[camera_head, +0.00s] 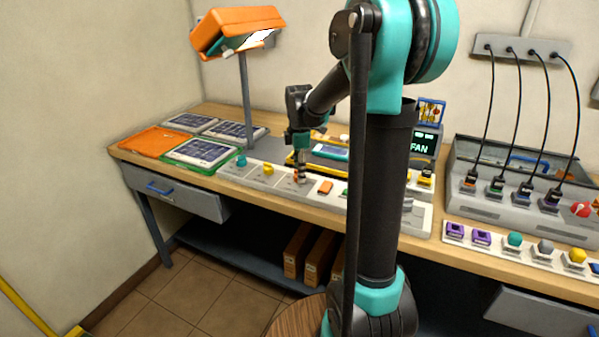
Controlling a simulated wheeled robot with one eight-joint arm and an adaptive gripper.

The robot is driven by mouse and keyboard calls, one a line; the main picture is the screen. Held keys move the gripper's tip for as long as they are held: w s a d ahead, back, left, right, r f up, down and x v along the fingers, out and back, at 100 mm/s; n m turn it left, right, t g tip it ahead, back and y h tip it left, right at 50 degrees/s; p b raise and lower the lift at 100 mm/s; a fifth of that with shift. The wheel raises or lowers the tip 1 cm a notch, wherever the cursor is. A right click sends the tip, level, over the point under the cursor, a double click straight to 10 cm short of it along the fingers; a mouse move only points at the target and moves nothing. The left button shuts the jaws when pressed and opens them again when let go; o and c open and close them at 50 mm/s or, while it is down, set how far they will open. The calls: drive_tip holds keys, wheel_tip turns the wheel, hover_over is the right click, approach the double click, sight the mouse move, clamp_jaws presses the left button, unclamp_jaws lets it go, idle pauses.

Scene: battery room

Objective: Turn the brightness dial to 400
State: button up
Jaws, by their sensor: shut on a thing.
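A pale control strip (281,180) runs along the front of the wooden bench and bears a row of knobs and switches. A teal knob (241,161) and a yellow knob (267,169) stand on it at the left. My gripper (299,176) points down at the strip, right of the yellow knob, with its jaws shut on a small dial there. The jaws hide most of this dial. Its pointer and scale, and the labels on the strip, are too small to read, so I cannot tell its setting.
An orange desk lamp (238,30) stands behind the strip on a grey post. Solar panels (203,151) lie at the left. An orange switch (325,187) is just right of my gripper. A FAN display (423,147) and a cabled grey case (480,205) stand farther right. My arm hides part of the bench.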

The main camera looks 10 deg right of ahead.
drive_tip(key=m, duration=0.8)
drive_tip(key=shift+m, duration=0.4)
drive_tip(key=m, duration=0.3)
drive_tip(key=shift+m, duration=0.3)
drive_tip(key=m, duration=0.4)
drive_tip(key=shift+m, duration=0.3)
drive_tip(key=m, duration=0.4)
drive_tip(key=shift+m, duration=0.3)
drive_tip(key=m, duration=0.9)
drive_tip(key=shift+m, duration=1.9)
